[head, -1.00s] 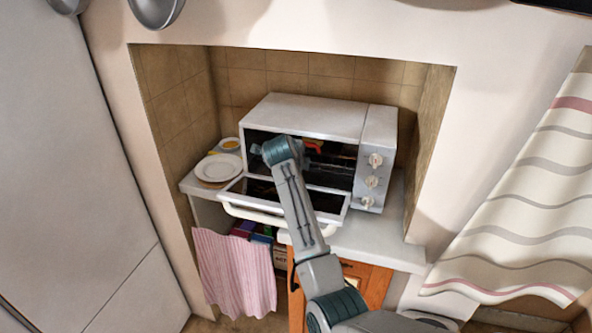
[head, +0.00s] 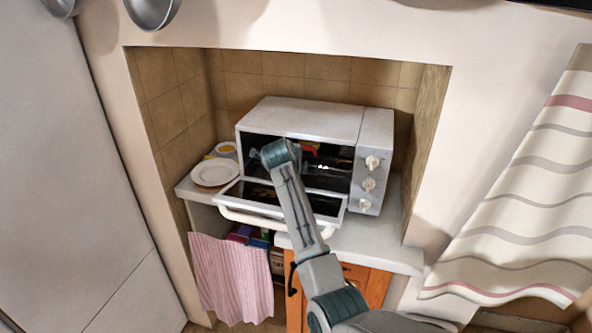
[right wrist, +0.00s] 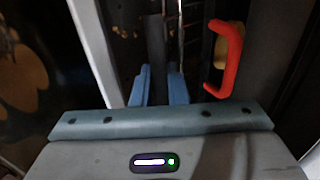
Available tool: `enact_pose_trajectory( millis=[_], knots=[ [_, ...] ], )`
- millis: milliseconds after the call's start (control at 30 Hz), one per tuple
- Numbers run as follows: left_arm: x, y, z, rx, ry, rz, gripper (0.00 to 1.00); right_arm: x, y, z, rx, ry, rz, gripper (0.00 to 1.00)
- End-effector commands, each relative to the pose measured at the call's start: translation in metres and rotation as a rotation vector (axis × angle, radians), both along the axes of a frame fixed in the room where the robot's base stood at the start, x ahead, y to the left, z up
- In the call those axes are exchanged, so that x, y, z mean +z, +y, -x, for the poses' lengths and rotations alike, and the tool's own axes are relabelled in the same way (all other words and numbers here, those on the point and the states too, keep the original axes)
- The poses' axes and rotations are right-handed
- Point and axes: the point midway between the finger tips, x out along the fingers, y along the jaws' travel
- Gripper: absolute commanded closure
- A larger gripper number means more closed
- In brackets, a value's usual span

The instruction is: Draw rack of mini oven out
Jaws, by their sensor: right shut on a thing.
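The white mini oven (head: 305,119) stands in the tiled niche with its door (head: 262,197) folded down and open. My right arm reaches over the door to the oven's mouth. In the head view my right gripper's fingers are hidden behind its wrist. In the right wrist view my right gripper (right wrist: 159,88) has blue fingers close together on a dark strip of the rack (right wrist: 156,45). Most of the rack is hidden or too dark to make out. My left gripper is not in view.
A red-orange handle-like thing (right wrist: 228,60) is inside the oven, right of my fingers in the wrist view. A white plate (head: 210,172) and small bowl (head: 226,149) stand left of the oven. A pink striped cloth (head: 232,275) hangs below. The counter's right front is clear.

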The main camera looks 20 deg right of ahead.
Motion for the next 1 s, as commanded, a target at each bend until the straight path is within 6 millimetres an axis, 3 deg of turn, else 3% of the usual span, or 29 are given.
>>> enact_pose_trajectory(
  millis=[367, 1000],
  knots=[
    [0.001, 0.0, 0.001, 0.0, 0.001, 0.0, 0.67, -0.002, 0.001, 0.002, 0.0, 0.004, 0.001, 1.0],
    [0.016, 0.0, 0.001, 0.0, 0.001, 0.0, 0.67, -0.004, 0.023, 0.035, 0.0, 0.009, -0.001, 1.0]
  ],
)
